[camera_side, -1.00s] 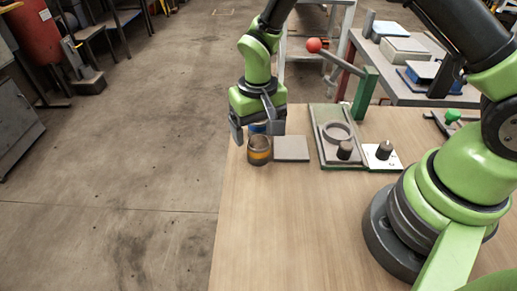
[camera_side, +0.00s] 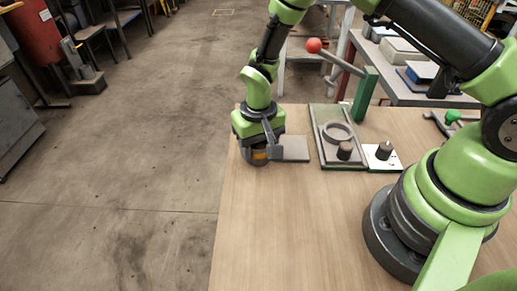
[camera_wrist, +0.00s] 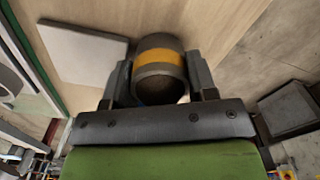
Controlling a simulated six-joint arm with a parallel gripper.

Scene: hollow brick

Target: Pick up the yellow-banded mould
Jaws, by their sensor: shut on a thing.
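The yellow-banded mould (camera_wrist: 159,62) is a dark grey cylinder with a yellow-orange band around its middle. In the wrist view it sits between the two fingers of my gripper (camera_wrist: 158,75), which is shut on it. In the side view my gripper (camera_side: 260,149) is low over the near-left part of the table. I cannot tell whether the mould's base touches the table.
A flat grey plate (camera_side: 294,148) lies just right of the mould. A green-edged tray (camera_side: 327,143) with a grey ring (camera_side: 337,132) and a dark knob is further right. A white card (camera_side: 382,163) with a dark knob is beside it. The table front is clear.

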